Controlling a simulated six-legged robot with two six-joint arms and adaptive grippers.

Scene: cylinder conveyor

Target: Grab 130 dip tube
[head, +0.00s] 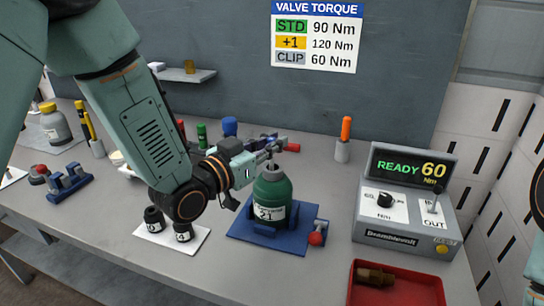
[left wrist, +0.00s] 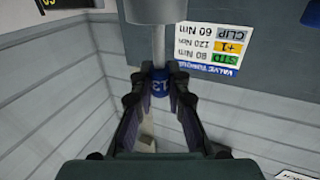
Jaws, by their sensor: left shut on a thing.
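My left gripper (head: 268,151) is shut just above the green cylinder (head: 271,194) in the head view. In the left wrist view, its fingers (left wrist: 158,85) close from both sides on a thin grey tube (left wrist: 159,45) with a blue band (left wrist: 159,82). The band's lettering is upside down and only partly legible. A wider grey piece (left wrist: 155,10) joins the tube at the picture's top edge. The tube is hard to make out in the head view. The green cylinder stands upright on a blue base (head: 247,236). My right gripper is out of view.
A torque box (head: 405,205) reading READY 60 and a red tray (head: 397,291) with a brass fitting (head: 376,276) are to the right. Dark cylinders (head: 183,231) stand on a white plate. Red, green (head: 202,136) and blue (head: 230,126) items stand behind my arm.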

